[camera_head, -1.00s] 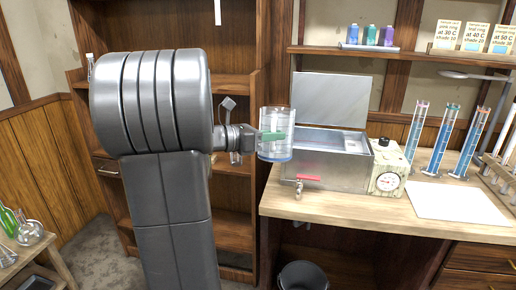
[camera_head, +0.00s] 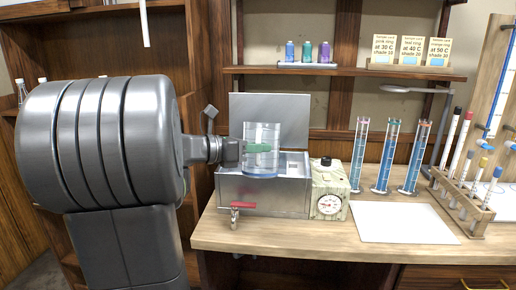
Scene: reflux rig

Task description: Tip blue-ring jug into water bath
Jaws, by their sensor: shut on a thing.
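A clear jug (camera_head: 263,163) with a bluish base is held upright in my gripper (camera_head: 258,148). No separate blue ring can be made out at this size. The water bath (camera_head: 264,197) is a metal box on the bench with its lid (camera_head: 285,118) raised at the back. In the picture the jug overlaps the bath's open top, its base at about the height of the rim. I cannot tell whether it touches the rim. Part of the bath's opening is hidden behind the jug.
A red-handled tap (camera_head: 236,207) sticks out at the bath's front left. A dial box (camera_head: 330,190) stands against its right side. Tall blue cylinders (camera_head: 389,158), a white sheet (camera_head: 402,222) and a wooden rack (camera_head: 462,205) lie further right. A shelf (camera_head: 340,72) runs above.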

